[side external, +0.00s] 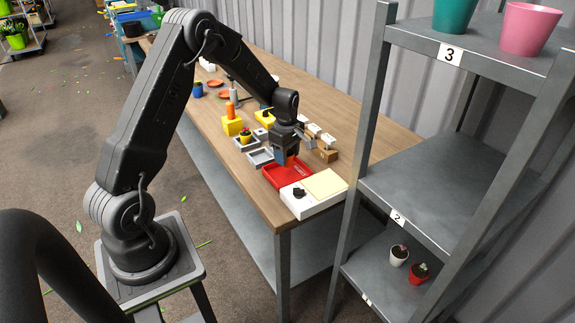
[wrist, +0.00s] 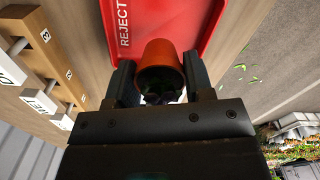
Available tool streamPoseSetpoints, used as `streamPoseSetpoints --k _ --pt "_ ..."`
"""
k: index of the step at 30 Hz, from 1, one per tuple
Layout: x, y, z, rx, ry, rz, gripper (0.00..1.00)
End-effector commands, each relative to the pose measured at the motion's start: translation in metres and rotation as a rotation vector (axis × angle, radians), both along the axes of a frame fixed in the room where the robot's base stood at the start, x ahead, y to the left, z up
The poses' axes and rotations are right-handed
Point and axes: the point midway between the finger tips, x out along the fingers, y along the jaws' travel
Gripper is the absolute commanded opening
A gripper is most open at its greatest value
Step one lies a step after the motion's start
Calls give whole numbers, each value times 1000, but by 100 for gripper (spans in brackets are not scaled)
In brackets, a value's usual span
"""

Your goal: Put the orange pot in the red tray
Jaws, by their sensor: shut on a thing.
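The orange pot (wrist: 161,56) sits between the two fingers of my gripper (wrist: 158,75) in the wrist view. My gripper is shut on it, with dark plant matter in its mouth. The red tray (wrist: 205,18), marked REJECT, lies just beyond and beneath the pot. In the side view my gripper (side external: 287,158) is over the far left part of the red tray (side external: 292,181), and its fingers mostly hide the pot. I cannot tell whether the pot touches the tray floor.
A white box with a pale yellow pad (side external: 325,184) stands right beside the tray's near end. Grey trays (side external: 260,157) and a yellow block (side external: 232,126) stand to the left. Wooden blocks with white labels (side external: 328,154) are behind. A metal shelf (side external: 410,185) rises at the right.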

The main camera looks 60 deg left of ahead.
Motion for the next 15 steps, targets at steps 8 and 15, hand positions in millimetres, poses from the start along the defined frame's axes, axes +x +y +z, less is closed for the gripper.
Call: streamPoseSetpoints --k 8,15 --pt "2 -2 -25 -1 3 1 20" --pt "2 -1 -41 3 -1 1 20"
